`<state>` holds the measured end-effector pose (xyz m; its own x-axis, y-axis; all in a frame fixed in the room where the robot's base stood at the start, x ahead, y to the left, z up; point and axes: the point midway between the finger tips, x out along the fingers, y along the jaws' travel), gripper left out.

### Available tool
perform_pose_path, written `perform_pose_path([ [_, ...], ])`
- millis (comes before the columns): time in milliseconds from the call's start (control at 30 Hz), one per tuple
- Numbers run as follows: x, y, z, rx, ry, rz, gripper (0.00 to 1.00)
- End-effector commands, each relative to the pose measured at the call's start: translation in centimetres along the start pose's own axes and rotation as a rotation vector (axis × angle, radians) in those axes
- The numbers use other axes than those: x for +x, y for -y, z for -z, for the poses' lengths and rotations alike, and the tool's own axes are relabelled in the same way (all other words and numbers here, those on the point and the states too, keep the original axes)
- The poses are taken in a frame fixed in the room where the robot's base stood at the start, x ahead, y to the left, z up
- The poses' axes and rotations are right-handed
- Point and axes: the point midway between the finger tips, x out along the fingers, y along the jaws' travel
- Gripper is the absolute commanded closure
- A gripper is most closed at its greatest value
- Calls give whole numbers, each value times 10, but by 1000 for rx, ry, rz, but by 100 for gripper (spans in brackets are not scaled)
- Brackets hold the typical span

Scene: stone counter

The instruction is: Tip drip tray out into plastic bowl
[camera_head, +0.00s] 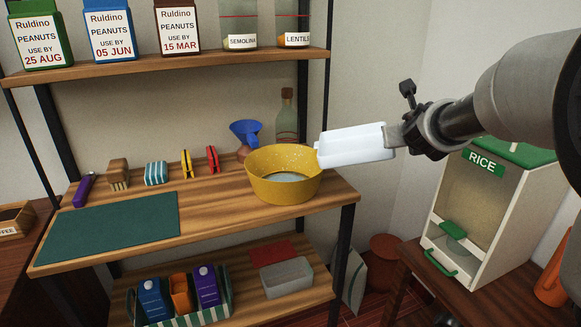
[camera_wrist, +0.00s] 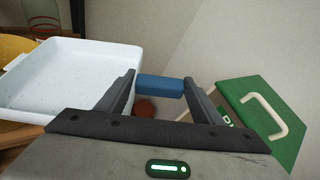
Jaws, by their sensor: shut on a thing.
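The drip tray (camera_head: 357,148) is a shallow white rectangular tray, held in the air with its left end just over the right rim of the plastic bowl. It looks roughly level. In the wrist view its inside (camera_wrist: 70,75) faces up, with a few small specks. My gripper (camera_head: 394,135) is shut on the tray at its right end; a blue block (camera_wrist: 160,87) shows between the fingers in the wrist view. The yellow plastic bowl (camera_head: 270,188) stands upright on the wooden shelf with something pale and clear in its bottom. Its edge also shows in the wrist view (camera_wrist: 12,47).
A blue funnel (camera_head: 246,131) and a glass bottle (camera_head: 287,115) stand behind the bowl. A green mat (camera_head: 110,226) lies on the left of the shelf. A rice dispenser (camera_head: 490,210) stands at the right. The upper shelf (camera_head: 180,68) holds peanut cartons and jars.

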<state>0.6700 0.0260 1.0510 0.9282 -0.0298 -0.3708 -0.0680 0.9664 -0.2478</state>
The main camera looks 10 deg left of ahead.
Motion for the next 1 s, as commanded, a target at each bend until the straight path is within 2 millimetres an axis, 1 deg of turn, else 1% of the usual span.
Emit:
perform_pose_path([
  [33,1,5,1,11,0,2,74],
  [200,5,8,10,43,0,-12,74],
  [600,13,11,29,110,-5,-43,74],
  [833,15,15,36,151,1,-58,74],
  [1000,21,15,48,184,-7,-74,74],
])
